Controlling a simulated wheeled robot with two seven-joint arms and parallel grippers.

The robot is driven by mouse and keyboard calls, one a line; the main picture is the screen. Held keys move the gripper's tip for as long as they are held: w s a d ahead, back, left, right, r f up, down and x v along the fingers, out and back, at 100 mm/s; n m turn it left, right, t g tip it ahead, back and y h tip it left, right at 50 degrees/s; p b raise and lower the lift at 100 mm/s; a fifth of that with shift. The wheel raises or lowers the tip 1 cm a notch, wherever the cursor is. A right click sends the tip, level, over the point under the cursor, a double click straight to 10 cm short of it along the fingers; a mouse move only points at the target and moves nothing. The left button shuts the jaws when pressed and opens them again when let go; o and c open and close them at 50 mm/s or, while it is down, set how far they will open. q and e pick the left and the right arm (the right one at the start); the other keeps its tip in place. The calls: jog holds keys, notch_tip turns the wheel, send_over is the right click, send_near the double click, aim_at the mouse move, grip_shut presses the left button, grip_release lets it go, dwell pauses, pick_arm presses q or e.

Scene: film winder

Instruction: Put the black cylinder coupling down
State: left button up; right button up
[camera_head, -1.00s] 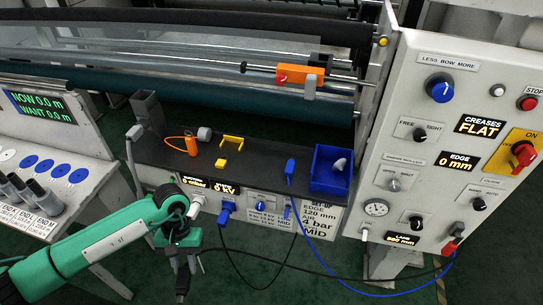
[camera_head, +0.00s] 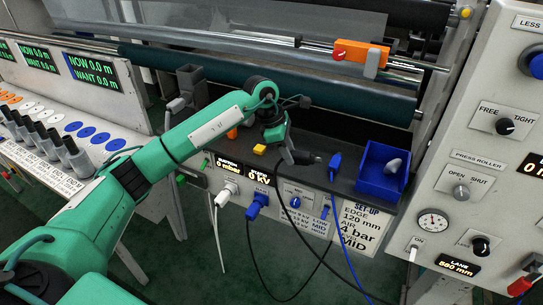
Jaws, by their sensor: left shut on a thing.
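My left gripper (camera_head: 302,157) is shut over the dark shelf (camera_head: 350,190), just right of the yellow block. A small dark piece, which looks like the black cylinder coupling (camera_head: 317,159), shows at its fingertips. A black hose hangs down from the gripper in front of the shelf. The coupling is small and partly covered by the fingers, so I cannot tell whether it touches the shelf. My right gripper is not in view.
On the shelf are a yellow block (camera_head: 259,149), a blue tool (camera_head: 334,166) and a blue bin (camera_head: 374,189) holding a grey piece (camera_head: 394,165). An orange item (camera_head: 232,133) is partly behind my arm. Plugs with cables hang at the shelf front.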

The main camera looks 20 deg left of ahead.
pick_arm(q)
jog(key=w+a+r+n+t+y+b, duration=0.1)
jog(key=w+r+n+t+y+b, duration=0.25)
jog(key=w+r+n+b, duration=0.9)
jog(key=s+f+p, duration=0.1)
jog(key=f, duration=0.5)
jog(key=s+f+n+p, duration=0.1)
jog(key=f, duration=0.4)
jog(key=s+f+n+p, duration=0.1)
jog(key=f, duration=0.5)
jog(key=shift+s+a+f+y+p, duration=0.2)
jog(key=shift+s+f+y+p, duration=0.1)
jog(key=shift+s+y+p, duration=0.05)
notch_tip(320, 180, down, 3)
jog(key=shift+f, duration=0.5)
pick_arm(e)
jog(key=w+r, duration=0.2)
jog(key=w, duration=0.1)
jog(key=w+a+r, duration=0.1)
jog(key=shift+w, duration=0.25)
pick_arm(q)
jog(key=shift+f, duration=0.1)
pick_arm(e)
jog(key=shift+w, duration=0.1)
pick_arm(q)
jog(key=o, duration=1.1)
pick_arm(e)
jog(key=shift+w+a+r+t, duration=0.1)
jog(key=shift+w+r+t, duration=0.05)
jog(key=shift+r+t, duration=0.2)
